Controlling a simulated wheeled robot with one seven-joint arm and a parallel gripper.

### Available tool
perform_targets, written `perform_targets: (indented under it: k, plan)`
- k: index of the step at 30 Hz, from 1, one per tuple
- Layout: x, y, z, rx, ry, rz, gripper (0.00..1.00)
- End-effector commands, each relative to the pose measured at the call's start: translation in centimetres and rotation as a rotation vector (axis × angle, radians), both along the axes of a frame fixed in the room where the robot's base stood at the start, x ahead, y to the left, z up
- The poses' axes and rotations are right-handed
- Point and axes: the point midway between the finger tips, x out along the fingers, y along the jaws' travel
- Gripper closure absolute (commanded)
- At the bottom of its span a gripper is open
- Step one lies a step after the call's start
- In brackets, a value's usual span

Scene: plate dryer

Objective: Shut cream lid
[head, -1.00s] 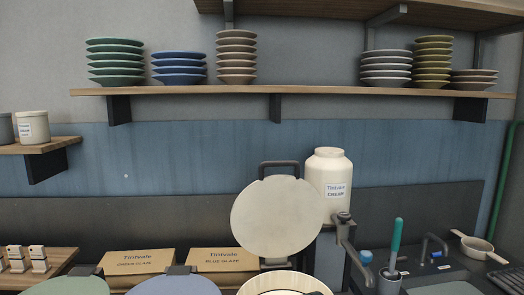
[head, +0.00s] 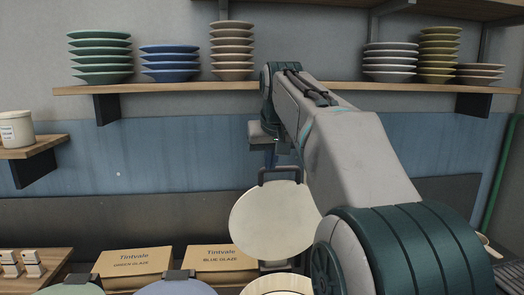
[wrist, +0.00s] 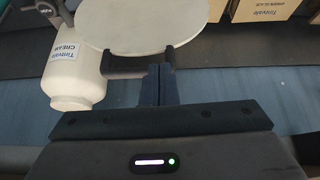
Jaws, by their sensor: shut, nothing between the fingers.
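The cream lid (head: 274,222) stands raised, tilted up behind the round cream pot (head: 278,284) at the bottom of the head view. A dark handle bar (head: 280,172) runs along the lid's upper edge. My gripper (head: 270,160) is above and behind that handle, pointing down, partly hidden by my own arm. In the wrist view my gripper (wrist: 161,72) has its fingers together and empty. The fingertips overlap the handle (wrist: 128,66) in the picture, by the lid's edge (wrist: 140,20); I cannot tell whether they touch it.
A jar labelled cream (wrist: 77,75) stands close to the lid. Closed green (head: 70,290) and blue (head: 180,286) lids lie to the left. Boxes (head: 220,260) stand behind them. A shelf (head: 180,88) with stacked plates runs overhead. My arm covers the right side.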

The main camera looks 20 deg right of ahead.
Motion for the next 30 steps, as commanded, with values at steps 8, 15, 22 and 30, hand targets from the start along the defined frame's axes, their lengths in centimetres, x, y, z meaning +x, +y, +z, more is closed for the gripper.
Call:
perform_targets:
  k: [8, 15, 22, 30]
  plan:
    - [3.6, -3.3, 6.2, -0.003, -0.067, -0.039, 1.0]
    - [4.5, -3.9, 6.4, -0.004, -0.077, -0.045, 1.0]
    - [6.7, -4.4, 3.0, -0.003, -0.075, -0.045, 1.0]
    - [9.3, -5.0, -1.2, -0.006, -0.08, -0.046, 1.0]
